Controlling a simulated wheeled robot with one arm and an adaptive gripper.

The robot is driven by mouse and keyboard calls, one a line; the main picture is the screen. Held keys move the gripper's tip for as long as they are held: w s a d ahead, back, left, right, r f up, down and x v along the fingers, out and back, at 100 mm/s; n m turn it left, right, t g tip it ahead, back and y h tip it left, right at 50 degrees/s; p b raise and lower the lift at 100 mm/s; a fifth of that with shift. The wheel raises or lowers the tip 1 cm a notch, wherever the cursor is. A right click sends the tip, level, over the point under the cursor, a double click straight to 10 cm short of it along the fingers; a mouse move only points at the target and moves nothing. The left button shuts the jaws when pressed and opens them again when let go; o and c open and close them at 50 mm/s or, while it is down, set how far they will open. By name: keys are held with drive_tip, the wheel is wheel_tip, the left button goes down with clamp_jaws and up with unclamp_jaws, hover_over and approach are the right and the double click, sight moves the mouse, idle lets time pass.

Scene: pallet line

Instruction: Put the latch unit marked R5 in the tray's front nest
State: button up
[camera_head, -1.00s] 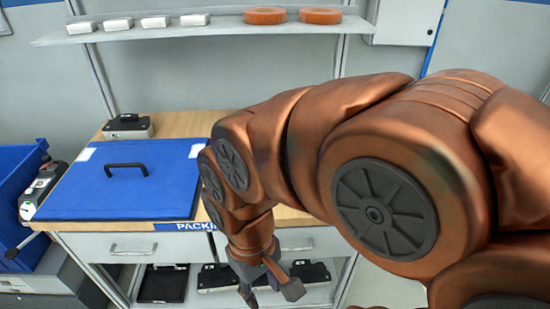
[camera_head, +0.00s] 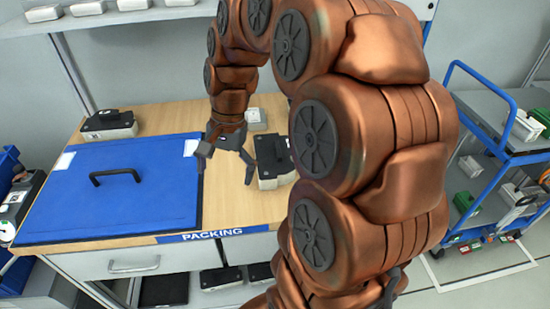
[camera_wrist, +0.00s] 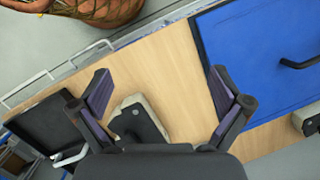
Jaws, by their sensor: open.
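A black-and-grey unit (camera_head: 272,158) stands on the wooden table, just right of my gripper. A similar unit (camera_head: 108,124) stands at the table's back left corner. I can read no R5 mark on either. My gripper (camera_head: 226,168) is open and empty above the table, between the blue panel and the nearer unit. In the wrist view my gripper (camera_wrist: 160,85) has its fingers wide apart, and a grey-and-black unit (camera_wrist: 138,120) shows beyond them, partly hidden by the gripper body. A flat blue panel (camera_head: 110,190) with a black handle covers the table's left part. No tray nest is identifiable.
A small pale block (camera_head: 257,118) is at the table's back. A shelf (camera_head: 110,17) with white boxes runs above. A blue-framed cart (camera_head: 500,150) stands at the right. Black items lie on the under-table shelf. Bare wood lies along the front, right of the panel.

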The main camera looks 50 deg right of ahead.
drive_tip(key=w+d+f+m+t, duration=0.1)
drive_tip(key=w+d+m, duration=0.45)
drive_tip(key=d, duration=0.55)
drive_tip(key=m+t, duration=0.2)
drive_tip(key=m, duration=0.6)
approach(278, 149)
drive_tip(key=f, duration=0.1)
drive_tip(key=shift+w+f+y, duration=0.2)
drive_tip(key=shift+w+y, duration=0.15)
drive_tip(key=shift+y, duration=0.05)
drive_tip(key=shift+s+p+x, duration=0.2)
drive_tip(key=shift+p+x, duration=1.2)
drive_tip(key=shift+x, duration=2.35)
drive_tip(key=shift+d+f, duration=0.1)
drive_tip(key=shift+d, duration=0.05)
drive_tip(key=shift+c, duration=0.2)
drive_tip(key=c, duration=1.6)
drive_tip(key=shift+c, duration=0.2)
